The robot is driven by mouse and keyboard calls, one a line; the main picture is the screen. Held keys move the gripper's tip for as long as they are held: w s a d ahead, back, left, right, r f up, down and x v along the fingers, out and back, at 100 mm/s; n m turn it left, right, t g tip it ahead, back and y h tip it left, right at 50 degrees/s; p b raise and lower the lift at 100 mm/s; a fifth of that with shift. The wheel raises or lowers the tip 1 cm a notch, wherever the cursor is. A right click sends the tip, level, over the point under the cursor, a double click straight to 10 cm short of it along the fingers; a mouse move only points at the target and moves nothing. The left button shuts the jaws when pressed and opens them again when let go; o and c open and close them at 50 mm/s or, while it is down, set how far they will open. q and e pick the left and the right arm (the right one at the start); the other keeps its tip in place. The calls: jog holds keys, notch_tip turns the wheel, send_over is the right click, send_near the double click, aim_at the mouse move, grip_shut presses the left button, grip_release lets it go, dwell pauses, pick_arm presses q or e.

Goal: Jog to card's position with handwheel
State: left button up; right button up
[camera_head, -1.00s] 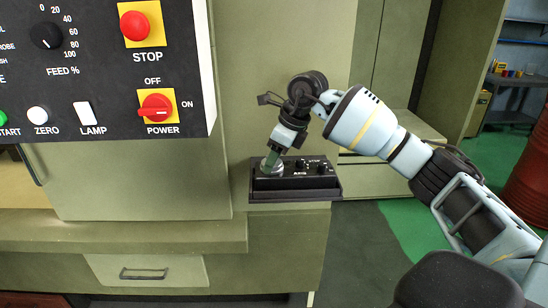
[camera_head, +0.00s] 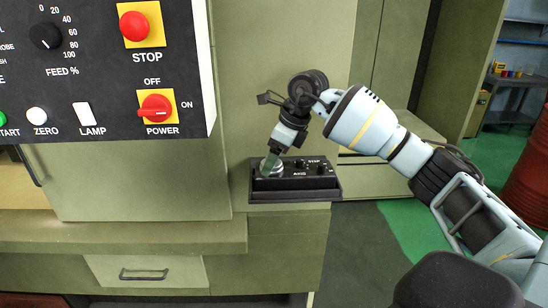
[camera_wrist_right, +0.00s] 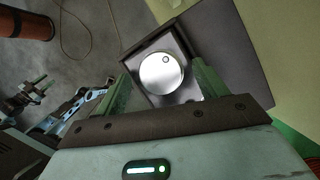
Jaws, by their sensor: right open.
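The handwheel (camera_head: 279,170) is a small silver dial on the left end of a black pendant box (camera_head: 310,183). In the right wrist view the dial (camera_wrist_right: 162,74) shows its round face, with a small round mark near the upper edge. My right gripper (camera_head: 270,163) reaches down to the handwheel from above. In the right wrist view its green fingers (camera_wrist_right: 161,80) stand open, one on each side of the dial. I cannot tell whether they touch it. My left gripper is not in view. No card shows in these frames.
Small black knobs (camera_head: 322,168) sit on the box to the right of the handwheel. A control panel (camera_head: 110,95) with a red stop button (camera_head: 135,25) and power switch (camera_head: 156,107) hangs at upper left. A red drum (camera_head: 530,165) stands at far right.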

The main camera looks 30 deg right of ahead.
jog(key=v, duration=0.7)
jog(key=shift+r, duration=0.25)
jog(key=shift+s, duration=0.1)
